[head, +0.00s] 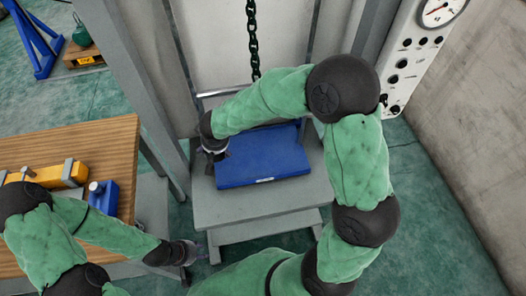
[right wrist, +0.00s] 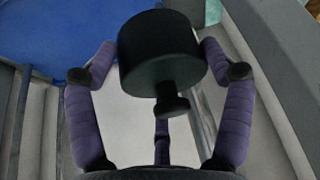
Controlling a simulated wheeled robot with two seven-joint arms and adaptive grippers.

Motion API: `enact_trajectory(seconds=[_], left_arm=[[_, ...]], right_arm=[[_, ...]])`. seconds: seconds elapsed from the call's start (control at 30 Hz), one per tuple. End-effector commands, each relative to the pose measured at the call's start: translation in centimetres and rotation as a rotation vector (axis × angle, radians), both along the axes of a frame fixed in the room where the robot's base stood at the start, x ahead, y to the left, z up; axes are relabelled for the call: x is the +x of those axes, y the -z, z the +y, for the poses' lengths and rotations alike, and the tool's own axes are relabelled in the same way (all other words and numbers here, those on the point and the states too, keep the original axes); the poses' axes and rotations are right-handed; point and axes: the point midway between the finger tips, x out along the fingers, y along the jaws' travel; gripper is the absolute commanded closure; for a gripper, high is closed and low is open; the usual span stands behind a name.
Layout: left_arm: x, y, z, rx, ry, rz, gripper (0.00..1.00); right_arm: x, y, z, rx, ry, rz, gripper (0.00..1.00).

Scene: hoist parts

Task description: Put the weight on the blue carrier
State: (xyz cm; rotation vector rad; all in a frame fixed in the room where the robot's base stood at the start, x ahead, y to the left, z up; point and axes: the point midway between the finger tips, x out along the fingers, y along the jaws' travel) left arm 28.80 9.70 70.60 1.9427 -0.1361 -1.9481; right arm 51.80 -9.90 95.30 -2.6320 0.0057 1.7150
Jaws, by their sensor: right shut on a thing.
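The blue carrier (head: 268,160) is a flat blue plate on the grey step below the chain in the head view. It also shows at the upper left of the right wrist view (right wrist: 45,30). My right gripper (head: 217,157) is at the carrier's left edge in the head view. In the right wrist view its purple fingers (right wrist: 165,75) are shut on the weight (right wrist: 160,55), a black cylinder with a small knob. The weight is hard to make out in the head view. My left gripper (head: 196,254) is low beside the wooden table; its fingers are too small to judge.
A dark chain (head: 253,40) hangs behind the carrier between grey posts (head: 125,75). The grey step (head: 245,205) has bare room in front of the carrier. A wooden table (head: 75,150) at left holds yellow and blue parts. A gauge panel (head: 410,60) stands at right.

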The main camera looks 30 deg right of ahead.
Motion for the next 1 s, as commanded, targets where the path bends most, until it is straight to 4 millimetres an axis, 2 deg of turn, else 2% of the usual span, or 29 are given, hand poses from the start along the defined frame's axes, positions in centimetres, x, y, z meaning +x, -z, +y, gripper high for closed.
enact_trajectory(seconds=[0.03, 0.2, 0.47, 1.0], left_arm=[[0.0, 0.8, 0.0, 0.000, -0.001, 0.001, 0.60], [0.0, 1.9, 0.0, 0.000, -0.001, 0.001, 0.60], [0.0, 2.3, 0.0, 0.000, 0.000, 0.001, 0.60], [0.0, 2.6, 0.0, 0.000, 0.000, 0.000, 0.60]], right_arm=[[0.6, 0.3, -0.6, 0.004, 0.005, -0.013, 0.78], [1.2, 1.2, -2.0, 0.002, 0.005, -0.013, 0.78], [1.5, 2.1, -4.0, 0.001, 0.005, -0.012, 0.78], [1.9, 6.1, -12.3, -0.002, 0.005, -0.011, 0.78]])
